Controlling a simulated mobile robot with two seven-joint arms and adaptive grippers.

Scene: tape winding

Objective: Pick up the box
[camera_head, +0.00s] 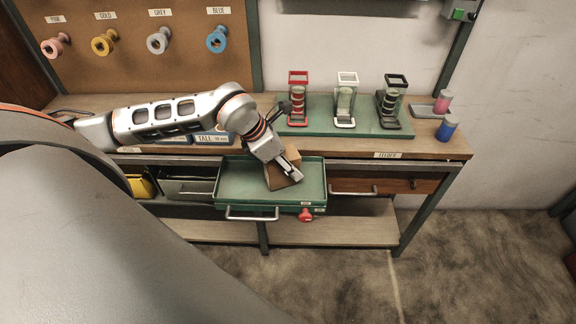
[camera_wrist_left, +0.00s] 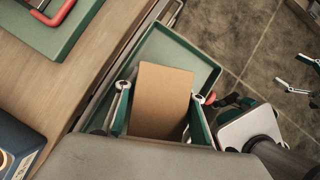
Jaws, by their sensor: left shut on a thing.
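A brown cardboard box (camera_head: 283,180) sits in the open green drawer (camera_head: 235,183) below the workbench. My left gripper (camera_head: 288,176) reaches down over the box from the left arm. In the left wrist view, the box (camera_wrist_left: 160,98) lies between the two fingers of my left gripper (camera_wrist_left: 158,110), which are shut on it. The green drawer (camera_wrist_left: 195,62) is under and around it in that view. I cannot tell whether the box is resting on the drawer floor or slightly raised. My right gripper is not in the head view.
The workbench (camera_head: 440,148) carries a green board (camera_head: 350,127) with several feeder stands. Pink and blue cylinders (camera_head: 447,128) stand at the right end. Colored spools hang on the back panel (camera_head: 130,20). The floor in front is clear.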

